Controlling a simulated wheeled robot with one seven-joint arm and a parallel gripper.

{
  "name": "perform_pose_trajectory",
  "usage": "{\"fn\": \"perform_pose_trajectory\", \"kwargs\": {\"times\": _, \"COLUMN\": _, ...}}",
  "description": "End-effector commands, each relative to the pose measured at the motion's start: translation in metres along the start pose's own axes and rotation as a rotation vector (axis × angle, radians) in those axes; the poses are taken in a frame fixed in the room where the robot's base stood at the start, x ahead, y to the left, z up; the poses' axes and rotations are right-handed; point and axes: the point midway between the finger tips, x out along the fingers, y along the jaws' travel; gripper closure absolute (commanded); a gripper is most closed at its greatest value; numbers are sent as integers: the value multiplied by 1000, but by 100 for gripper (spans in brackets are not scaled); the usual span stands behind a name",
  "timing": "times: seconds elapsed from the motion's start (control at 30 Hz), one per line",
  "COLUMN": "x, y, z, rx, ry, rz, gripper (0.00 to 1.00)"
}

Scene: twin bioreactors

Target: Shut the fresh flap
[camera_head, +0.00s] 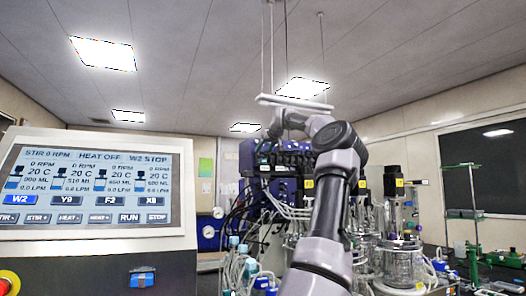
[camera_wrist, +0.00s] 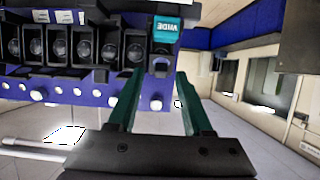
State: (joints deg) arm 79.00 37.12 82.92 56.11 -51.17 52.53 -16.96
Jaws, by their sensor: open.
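My gripper (camera_wrist: 160,77) is open and empty in the wrist view, its two dark green fingers apart and pointing at a blue panel. A row of black-framed round pump heads (camera_wrist: 57,48) runs along that panel. A teal tag with white letters (camera_wrist: 166,30) sits at the row's right end, just beyond the fingertips. No part is clearly marked as the fresh flap, so I cannot tell it or its angle. In the head view, my arm reaches up in front of the blue pump cabinet (camera_head: 248,157), and the fingertips are not distinguishable.
A control screen (camera_head: 85,190) stands at the left. Glass vessels (camera_head: 402,265) and tubing crowd the bench below my arm. Green stands (camera_head: 472,225) are at the right. White knobs (camera_wrist: 98,97) line the panel beside the fingers. The wrist view has ceiling lights low in the picture.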

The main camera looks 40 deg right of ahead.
Motion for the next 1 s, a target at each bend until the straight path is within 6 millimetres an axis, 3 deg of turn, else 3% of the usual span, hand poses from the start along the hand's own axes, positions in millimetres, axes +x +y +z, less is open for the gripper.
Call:
{"fn": "perform_pose_trajectory", "kwargs": {"times": 0.37, "x": 6, "y": 0, "z": 0, "rx": 0, "ry": 0, "rz": 0, "gripper": 50}}
{"fn": "perform_pose_trajectory", "kwargs": {"times": 0.5, "x": 6, "y": 0, "z": 0, "rx": 0, "ry": 0, "rz": 0, "gripper": 100}}
{"fn": "perform_pose_trajectory", "kwargs": {"times": 1.0, "x": 5, "y": 1, "z": 5, "rx": -2, "ry": 108, "rz": 3, "gripper": 100}}
